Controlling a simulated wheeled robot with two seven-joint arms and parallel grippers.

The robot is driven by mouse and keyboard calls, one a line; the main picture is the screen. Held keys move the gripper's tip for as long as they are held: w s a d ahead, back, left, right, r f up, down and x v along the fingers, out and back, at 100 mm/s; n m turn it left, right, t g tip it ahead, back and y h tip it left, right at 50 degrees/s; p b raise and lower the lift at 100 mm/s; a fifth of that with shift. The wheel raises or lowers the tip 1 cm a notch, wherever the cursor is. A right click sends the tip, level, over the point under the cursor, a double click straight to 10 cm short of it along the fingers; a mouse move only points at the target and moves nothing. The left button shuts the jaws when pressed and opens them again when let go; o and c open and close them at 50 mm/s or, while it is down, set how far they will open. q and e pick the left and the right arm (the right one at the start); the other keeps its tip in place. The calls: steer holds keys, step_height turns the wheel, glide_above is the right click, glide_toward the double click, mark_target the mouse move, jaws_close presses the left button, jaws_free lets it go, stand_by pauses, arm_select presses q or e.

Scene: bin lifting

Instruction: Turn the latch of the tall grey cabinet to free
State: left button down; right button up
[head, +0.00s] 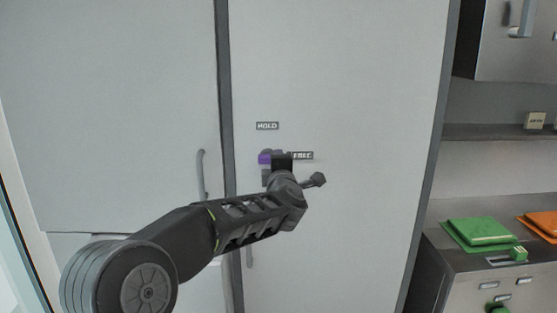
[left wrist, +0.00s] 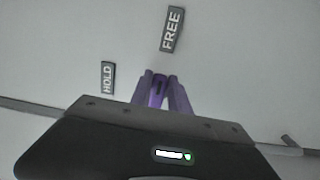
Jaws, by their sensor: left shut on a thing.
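The tall grey cabinet (head: 345,85) fills the middle of the head view. A HOLD label (head: 267,126) sits on its door, and a FREE label (head: 302,156) lies lower and to the right. Both also show in the left wrist view, HOLD (left wrist: 108,77) at left and FREE (left wrist: 172,29) above. My left gripper (head: 270,158) is at the door beside the FREE label. Its purple fingers are shut on the latch (left wrist: 158,89), a small darker piece between them. The latch is mostly hidden, so I cannot tell its exact angle. My right gripper is out of view.
Another pale door with a vertical handle (head: 201,174) stands to the left. At right, a metal counter (head: 440,265) carries a green lidded thing (head: 480,233) and an orange one (head: 543,224). A shelf (head: 490,131) and wall cabinet (head: 500,45) are above.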

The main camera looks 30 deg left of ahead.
arm_select(q)
steer(key=shift+f, duration=0.1)
stand_by(0.3)
steer(key=c, duration=1.2)
jaws_free()
steer(key=shift+c, duration=0.2)
steer(key=b+v, duration=0.2)
steer(key=v, duration=0.5)
steer(key=shift+s+d, duration=0.3)
